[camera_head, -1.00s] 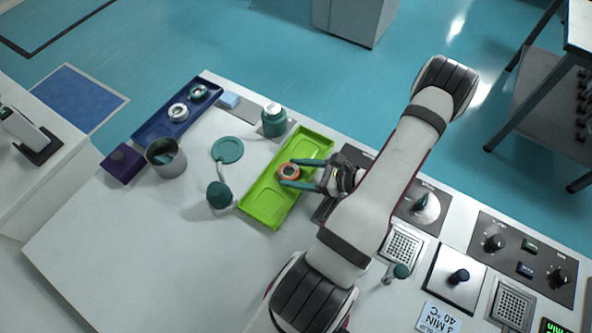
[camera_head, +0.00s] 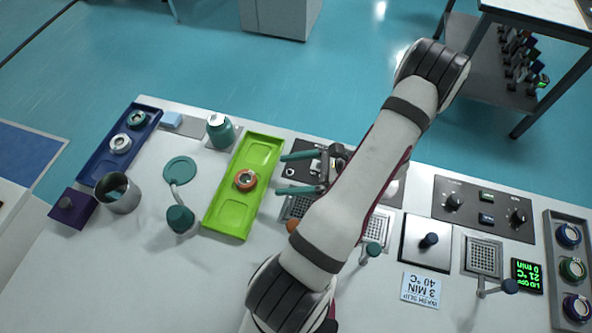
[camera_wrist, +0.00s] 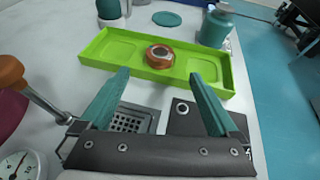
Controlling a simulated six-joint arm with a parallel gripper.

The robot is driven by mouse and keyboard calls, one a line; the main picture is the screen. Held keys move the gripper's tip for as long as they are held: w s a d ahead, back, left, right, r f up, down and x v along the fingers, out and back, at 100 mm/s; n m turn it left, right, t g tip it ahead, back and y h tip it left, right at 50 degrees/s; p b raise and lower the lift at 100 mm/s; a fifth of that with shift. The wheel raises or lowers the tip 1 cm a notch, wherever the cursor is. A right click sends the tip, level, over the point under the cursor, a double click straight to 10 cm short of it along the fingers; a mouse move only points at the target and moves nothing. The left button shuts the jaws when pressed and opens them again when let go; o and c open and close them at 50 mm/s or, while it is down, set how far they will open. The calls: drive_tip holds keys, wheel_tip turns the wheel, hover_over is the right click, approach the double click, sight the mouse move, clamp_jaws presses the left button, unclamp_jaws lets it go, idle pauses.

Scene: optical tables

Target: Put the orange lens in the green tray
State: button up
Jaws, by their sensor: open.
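The orange lens (camera_head: 245,180) is a ring with a pale glass middle. It rests inside the green tray (camera_head: 225,222), near the tray's middle. In the wrist view the lens (camera_wrist: 159,55) lies on the bare tray floor, ahead of the fingertips, and the tray (camera_wrist: 100,55) stretches across the upper part. My gripper (camera_head: 283,173) is to the right of the tray, with its teal fingers spread and nothing between them. The open fingers also show in the wrist view (camera_wrist: 158,75), apart from the lens.
A blue tray (camera_head: 103,160) with ring-shaped parts stands at the left. A metal cup (camera_head: 117,195), a teal bottle (camera_head: 220,131) and a teal-knobbed stand (camera_head: 180,219) are left of the green tray. An orange-knobbed lever (camera_wrist: 12,75) is close to my left finger. Control panels fill the right.

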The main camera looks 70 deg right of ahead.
drive_tip(key=shift+v, duration=1.1)
drive_tip(key=w+a+r+n+g+y, duration=0.6)
drive_tip(key=w+a+r+n+g, duration=0.4)
drive_tip(key=w+a+r+n, duration=0.35)
drive_tip(key=s+a+r+n+g+h, duration=0.1)
drive_tip(key=s+a+n+h, duration=0.2)
drive_tip(key=a+n, duration=0.4)
drive_tip(key=s+a+r+n+g+h, duration=0.2)
drive_tip(key=s+a+n+h, duration=0.1)
drive_tip(key=a+n, duration=0.4)
drive_tip(key=shift+s+a+r+n+h, duration=0.35)
drive_tip(key=shift+s+a, duration=0.45)
drive_tip(key=shift+a, duration=0.8)
